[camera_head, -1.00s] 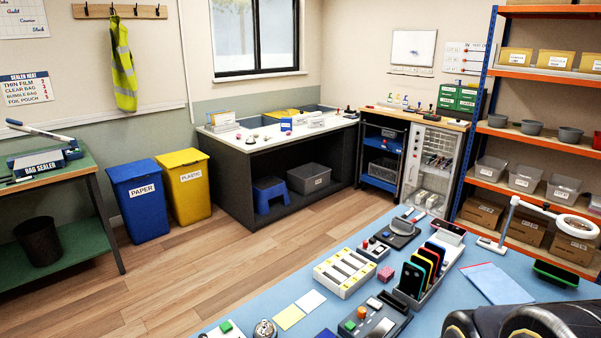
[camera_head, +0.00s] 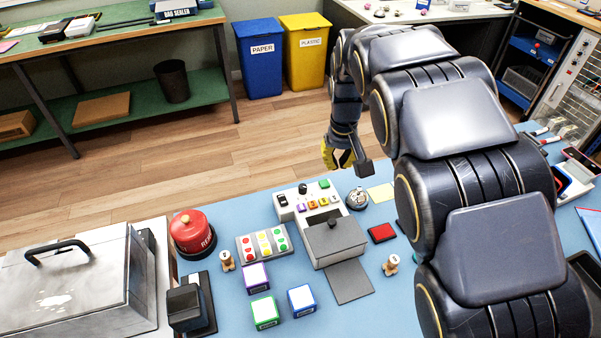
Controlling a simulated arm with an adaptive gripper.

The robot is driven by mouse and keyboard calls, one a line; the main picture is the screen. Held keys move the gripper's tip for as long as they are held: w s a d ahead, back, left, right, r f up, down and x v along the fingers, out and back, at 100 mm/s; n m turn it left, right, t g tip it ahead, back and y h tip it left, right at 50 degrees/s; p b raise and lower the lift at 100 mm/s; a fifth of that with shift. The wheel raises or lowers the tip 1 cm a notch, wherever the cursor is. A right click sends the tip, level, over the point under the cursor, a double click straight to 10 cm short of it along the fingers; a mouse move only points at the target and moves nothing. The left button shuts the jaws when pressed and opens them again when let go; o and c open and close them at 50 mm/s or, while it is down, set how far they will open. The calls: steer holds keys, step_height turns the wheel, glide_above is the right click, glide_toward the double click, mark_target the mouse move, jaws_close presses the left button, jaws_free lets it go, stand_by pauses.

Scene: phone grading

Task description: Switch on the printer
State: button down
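A white and grey machine (camera_head: 331,240) stands on the blue bench in the middle of the head view. It looks like the printer, but I can read no name on it. Its back panel has a black rocker switch (camera_head: 283,200), a dark knob, a row of small coloured buttons and a green button (camera_head: 324,184). A dark flat plate lies in front of it. My gripper (camera_head: 347,162) hangs behind and above the machine, apart from it, with yellow showing on one side. It is small and seen edge-on, so its opening is unclear.
A silver bell (camera_head: 357,198) and a red pad (camera_head: 381,233) sit right of the machine. A coloured button panel (camera_head: 263,243), a red domed button (camera_head: 192,233) and several cubes lie left and in front. A large metal box (camera_head: 75,285) fills the lower left. My arm blocks the right side.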

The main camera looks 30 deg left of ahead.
mark_target(285, 200)
steer(key=a+f+n+y, duration=0.1)
steer(key=a+f, duration=0.4)
steer(key=a, duration=0.7)
steer(key=shift+w+f+n, duration=0.15)
steer(key=shift+f+n, duration=0.1)
steer(key=shift+n, duration=0.45)
steer(key=x, duration=1.2)
steer(key=shift+s+d+f, duration=0.25)
steer(key=shift+s+f, duration=0.05)
steer(key=shift+f, duration=0.7)
steer(key=shift+s+f, duration=0.1)
